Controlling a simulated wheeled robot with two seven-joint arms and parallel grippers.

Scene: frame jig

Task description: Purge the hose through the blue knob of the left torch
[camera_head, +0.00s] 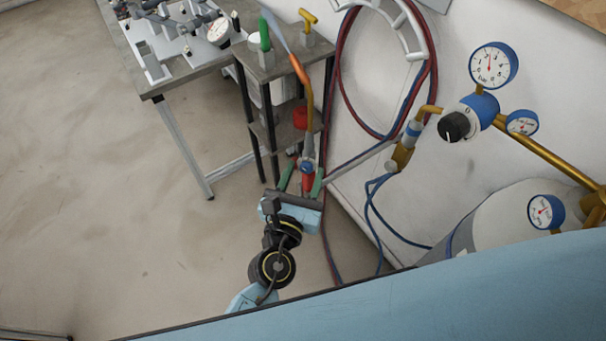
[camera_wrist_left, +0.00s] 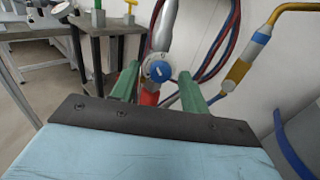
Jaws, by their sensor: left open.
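My left gripper (camera_head: 302,174) is open, its two green fingers pointing at the small shelf stand. A torch with a brass tube (camera_head: 309,112) and a red lower body (camera_head: 308,182) stands upright between the fingers in the picture. Its blue knob (camera_head: 307,165) shows there too. In the left wrist view, the blue knob (camera_wrist_left: 158,71) lies between the fingertips (camera_wrist_left: 158,82), with a visible gap on each side. How far it is in depth, I cannot tell. My right gripper is out of view.
The shelf stand (camera_head: 270,70) holds a green piece (camera_head: 264,35) and a yellow piece (camera_head: 308,19). Red and blue hoses (camera_head: 342,85) hang on the wall. Gauges (camera_head: 492,65) and a black regulator knob (camera_head: 454,126) are at right. A workbench (camera_head: 150,88) stands at left. Floor is clear.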

